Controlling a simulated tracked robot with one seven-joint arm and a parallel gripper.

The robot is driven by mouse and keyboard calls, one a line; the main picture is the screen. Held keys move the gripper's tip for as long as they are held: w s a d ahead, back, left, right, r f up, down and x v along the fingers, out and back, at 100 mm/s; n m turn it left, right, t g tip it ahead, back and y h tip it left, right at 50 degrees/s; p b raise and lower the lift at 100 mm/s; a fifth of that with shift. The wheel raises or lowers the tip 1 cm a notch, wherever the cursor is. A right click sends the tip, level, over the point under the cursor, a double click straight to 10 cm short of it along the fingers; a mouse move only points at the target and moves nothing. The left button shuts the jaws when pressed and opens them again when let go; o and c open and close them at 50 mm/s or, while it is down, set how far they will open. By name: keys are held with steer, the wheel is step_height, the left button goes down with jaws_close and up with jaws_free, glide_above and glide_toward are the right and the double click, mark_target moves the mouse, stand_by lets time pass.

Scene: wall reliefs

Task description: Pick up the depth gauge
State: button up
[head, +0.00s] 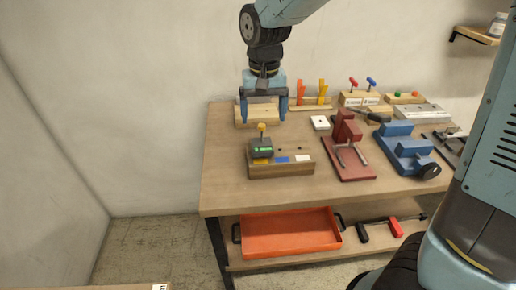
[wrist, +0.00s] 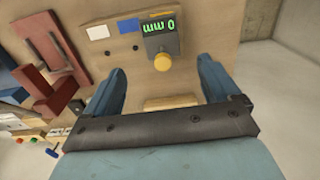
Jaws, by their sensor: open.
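The depth gauge (head: 261,148) is a dark grey block with a green display and a yellow knob on top. It stands at the left end of a wooden block (head: 281,171) with coloured labels, near the front left of the workbench. In the wrist view the gauge (wrist: 160,42) shows a "0 mm" readout, with its yellow knob toward me. My gripper (head: 264,118) hangs above the bench, behind and above the gauge, apart from it. In the wrist view its two blue fingers (wrist: 163,88) are spread wide with nothing between them touching.
A red vise-like fixture (head: 350,150) and a blue one (head: 403,150) stand to the right. Wooden racks with coloured handles (head: 312,97) line the back. An orange tray (head: 290,233) and a clamp (head: 392,229) lie on the lower shelf. The bench's front left is clear.

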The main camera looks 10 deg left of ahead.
mark_target(263, 126)
step_height(263, 126, down, 4)
steer(key=shift+r, duration=0.2)
steer(key=shift+s+a+f, duration=0.1)
steer(key=shift+s+f, duration=0.05)
steer(key=shift+f, duration=1.15)
steer(key=shift+s+f, duration=0.1)
steer(key=shift+f, duration=1.2)
steer(key=c, duration=1.4)
steer(key=shift+o, duration=0.2)
steer(key=shift+r, duration=0.15)
